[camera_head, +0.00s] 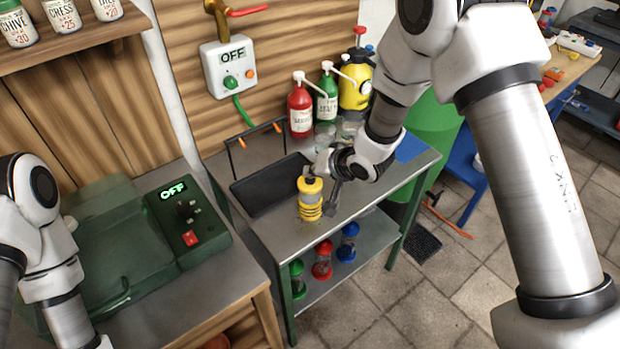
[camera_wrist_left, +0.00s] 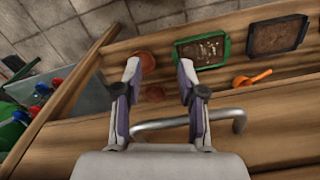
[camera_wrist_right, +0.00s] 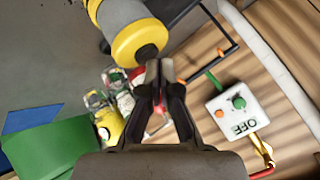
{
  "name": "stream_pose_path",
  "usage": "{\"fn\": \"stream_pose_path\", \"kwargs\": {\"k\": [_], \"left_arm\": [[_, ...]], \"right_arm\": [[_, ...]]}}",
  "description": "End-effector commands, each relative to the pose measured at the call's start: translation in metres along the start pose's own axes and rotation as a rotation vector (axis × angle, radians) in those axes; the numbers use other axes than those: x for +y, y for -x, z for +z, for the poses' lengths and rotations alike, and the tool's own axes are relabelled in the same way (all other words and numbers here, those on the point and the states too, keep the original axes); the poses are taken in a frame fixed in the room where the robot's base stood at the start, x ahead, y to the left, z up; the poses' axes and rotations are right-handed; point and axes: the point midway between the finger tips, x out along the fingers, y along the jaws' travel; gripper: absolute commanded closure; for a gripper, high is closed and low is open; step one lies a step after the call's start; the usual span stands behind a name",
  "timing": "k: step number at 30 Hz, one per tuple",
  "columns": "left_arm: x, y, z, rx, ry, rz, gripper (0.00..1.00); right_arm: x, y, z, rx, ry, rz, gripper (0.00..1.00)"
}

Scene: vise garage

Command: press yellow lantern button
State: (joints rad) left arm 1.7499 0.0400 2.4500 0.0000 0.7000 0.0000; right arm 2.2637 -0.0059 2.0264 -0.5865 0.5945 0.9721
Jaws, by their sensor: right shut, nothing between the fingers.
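The yellow lantern (camera_head: 310,207) stands upright on the metal bench (camera_head: 345,222). In the right wrist view its round yellow cap (camera_wrist_right: 137,42) has a dark grey button (camera_wrist_right: 147,53) in the middle. My right gripper (camera_head: 320,164) is shut and empty close to the lantern's top. In the right wrist view its fingertips (camera_wrist_right: 157,72) lie just below the button; I cannot tell whether they touch it. My left gripper (camera_wrist_left: 160,70) is open and empty above a wooden bench drawer with trays; in the head view only its arm shows.
Green (camera_head: 296,279), red (camera_head: 322,260) and blue (camera_head: 348,242) lanterns stand on the lower shelf. Pump bottles (camera_head: 300,110) and a yellow sprayer (camera_head: 356,85) stand at the back. A switch box (camera_head: 230,68) hangs on the wall.

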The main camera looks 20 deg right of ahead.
Motion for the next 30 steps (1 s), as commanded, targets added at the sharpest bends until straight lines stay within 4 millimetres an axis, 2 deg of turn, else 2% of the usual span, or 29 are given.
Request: {"fn": "stream_pose_path", "kwargs": {"k": [24, 30], "left_arm": [[0.0000, -0.0020, 0.0000, 0.000, 0.000, 0.000, 0.60], [0.0000, 0.0075, 0.0000, 0.000, 0.000, 0.000, 0.60]], "right_arm": [[0.0036, -0.0048, 0.0038, -0.001, 0.000, 0.000, 1.00], [-0.0008, 0.0013, -0.0007, -0.001, 0.000, 0.000, 1.00]]}}
